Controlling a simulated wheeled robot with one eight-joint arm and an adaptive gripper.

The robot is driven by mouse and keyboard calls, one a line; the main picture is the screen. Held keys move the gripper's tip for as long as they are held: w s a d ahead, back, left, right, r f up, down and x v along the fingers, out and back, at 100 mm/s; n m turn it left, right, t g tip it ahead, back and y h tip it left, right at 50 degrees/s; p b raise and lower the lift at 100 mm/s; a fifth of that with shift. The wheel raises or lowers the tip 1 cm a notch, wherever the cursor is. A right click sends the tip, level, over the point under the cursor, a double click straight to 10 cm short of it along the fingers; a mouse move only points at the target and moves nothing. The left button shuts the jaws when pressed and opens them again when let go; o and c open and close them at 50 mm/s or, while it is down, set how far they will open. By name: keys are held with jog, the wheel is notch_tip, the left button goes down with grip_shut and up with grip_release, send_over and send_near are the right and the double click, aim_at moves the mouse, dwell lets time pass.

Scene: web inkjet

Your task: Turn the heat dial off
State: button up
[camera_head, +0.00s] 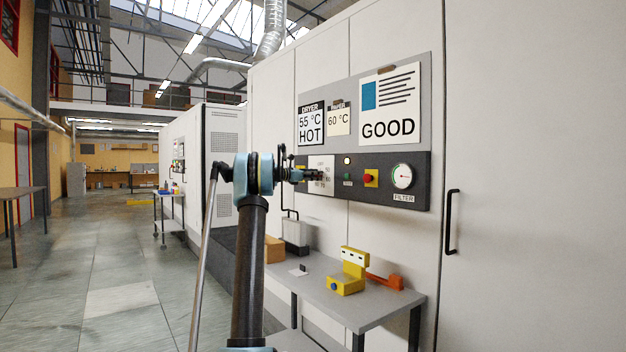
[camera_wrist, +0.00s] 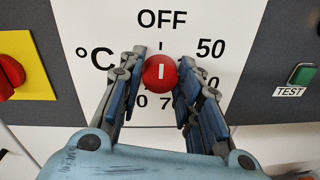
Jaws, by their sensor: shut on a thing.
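The heat dial (camera_wrist: 160,73) is a round red knob with a short white mark. In the wrist view the mark stands upright, in line with the word OFF above it. Its white plate (camera_wrist: 160,40) also carries °C at left, 50 at upper right and partly hidden numbers below. My gripper (camera_wrist: 160,85) has one finger on each side of the knob and is shut on it. In the head view my gripper (camera_head: 314,175) is at the dark control strip and hides the dial; part of the white plate (camera_head: 320,160) shows.
Below stands a grey table (camera_head: 330,300) with a yellow device (camera_head: 347,272). A black door handle (camera_head: 450,222) is at right.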

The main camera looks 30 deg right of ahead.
jog(key=shift+w+a, duration=0.1)
jog(key=shift+w, duration=0.05)
jog(key=o, duration=1)
jog(key=shift+f, duration=0.1)
jog(key=shift+o, duration=0.2)
jog(key=a, duration=1.2)
